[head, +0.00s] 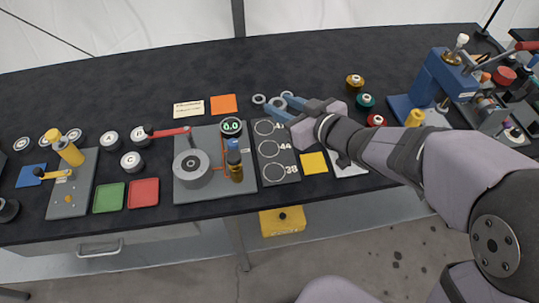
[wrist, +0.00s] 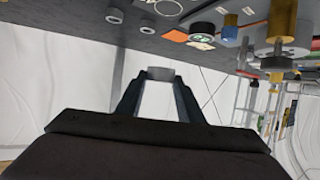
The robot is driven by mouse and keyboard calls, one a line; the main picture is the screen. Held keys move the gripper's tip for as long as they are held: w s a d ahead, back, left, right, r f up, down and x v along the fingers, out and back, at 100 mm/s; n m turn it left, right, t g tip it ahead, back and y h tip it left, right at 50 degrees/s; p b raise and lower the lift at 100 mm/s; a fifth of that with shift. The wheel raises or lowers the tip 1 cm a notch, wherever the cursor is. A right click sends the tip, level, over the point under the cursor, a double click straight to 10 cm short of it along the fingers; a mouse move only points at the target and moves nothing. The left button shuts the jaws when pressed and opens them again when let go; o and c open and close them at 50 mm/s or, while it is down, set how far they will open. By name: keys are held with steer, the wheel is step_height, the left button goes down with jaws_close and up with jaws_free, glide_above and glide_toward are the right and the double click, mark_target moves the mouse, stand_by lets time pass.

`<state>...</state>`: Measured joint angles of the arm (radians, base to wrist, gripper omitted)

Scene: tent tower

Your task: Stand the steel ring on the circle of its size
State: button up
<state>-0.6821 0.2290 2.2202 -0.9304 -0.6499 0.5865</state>
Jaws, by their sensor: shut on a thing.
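My gripper (head: 279,106) is at the back of the bench, just beyond the dark size plate. In the wrist view its two fingers (wrist: 160,77) are shut on a grey steel ring (wrist: 160,73), seen nearly edge-on between the fingertips. In the head view the held ring (head: 277,102) is partly hidden by the fingers. Two other steel rings are close by, one to the left (head: 258,99) and one behind (head: 287,94). The dark plate (head: 291,160) bears three white circle outlines, with numbers beside them; 44 and 38 are readable. All three circles look empty.
A grey fixture board (head: 215,190) with a round block, gauge and brass post (head: 235,170) stands directly left of the plate. A yellow card (head: 314,162) lies to its right. Orange and cream cards lie behind. Coloured spools (head: 355,82) stand to the right.

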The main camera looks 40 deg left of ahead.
mark_target(273, 153)
steer(key=shift+s+a+f, duration=0.1)
steer(key=shift+s+f, duration=0.5)
steer(key=shift+s, duration=0.25)
steer(key=shift+s+f, duration=0.6)
steer(key=shift+s, duration=0.25)
steer(key=shift+f+b, duration=0.65)
steer(key=shift+f, duration=4.35)
steer(key=shift+f, duration=0.15)
steer(key=o, duration=1.2)
steer(key=shift+o, duration=0.2)
